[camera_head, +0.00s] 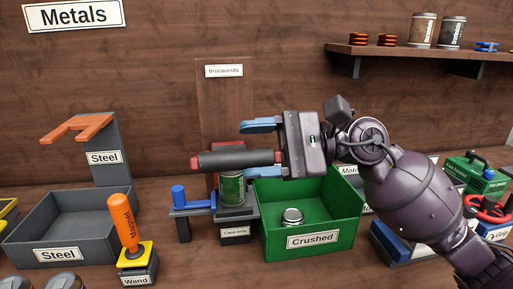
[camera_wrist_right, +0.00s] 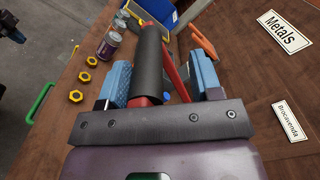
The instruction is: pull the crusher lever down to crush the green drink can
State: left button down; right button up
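The crusher lever has a thick black grip (camera_head: 235,159) with red ends and reaches out level to the left. The green drink can (camera_head: 231,188) stands upright in the crusher (camera_head: 235,231), below the lever, partly hidden. My right gripper (camera_head: 262,146) is open, its blue fingers above and below the lever's right part in the head view. In the right wrist view the black grip (camera_wrist_right: 149,65) runs between the spread blue fingers, closer to the left one; a gap shows on the right. My left gripper is not in the head view.
A green Crushed bin (camera_head: 352,231) holding a flattened can (camera_head: 292,217) adjoins the crusher on the right. A blue peg (camera_head: 179,196) stands on its left. An orange-handled wand (camera_head: 124,222) and a grey Steel bin (camera_head: 50,217) are further left.

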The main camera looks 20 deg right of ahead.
jog(key=shift+s+d, duration=0.1)
jog(key=shift+d, duration=0.45)
jog(key=v, duration=0.9)
jog(key=shift+d+b, duration=0.3)
jog(key=shift+d, duration=0.1)
